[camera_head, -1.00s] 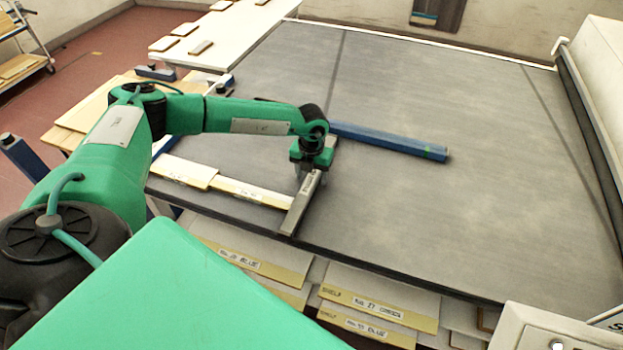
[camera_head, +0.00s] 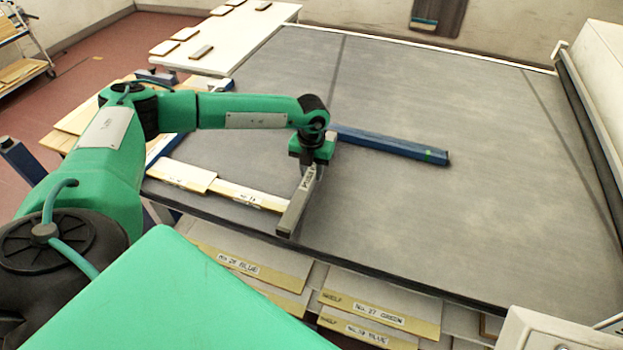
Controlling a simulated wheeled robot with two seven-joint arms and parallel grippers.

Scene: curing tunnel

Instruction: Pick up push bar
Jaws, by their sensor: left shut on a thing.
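The push bar (camera_head: 296,208) is a long grey bar with a small dark-lettered label. It lies lengthwise toward me at the near left part of the dark belt surface. Its near end is close to the belt's front edge. My left gripper (camera_head: 312,168) points down over the bar and is shut on it; the fingertips are largely hidden by the wrist and bar. The bar's far part is partly hidden by the gripper. It looks slightly raised, but I cannot tell the gap to the belt. My right gripper is not in view.
A blue beam (camera_head: 390,143) lies on the belt (camera_head: 450,210) just behind the gripper. Pale boards (camera_head: 250,194) lie left of the bar. Labelled shelf boards (camera_head: 380,312) are below the front edge. A white machine housing (camera_head: 600,80) stands at right. The belt's middle is clear.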

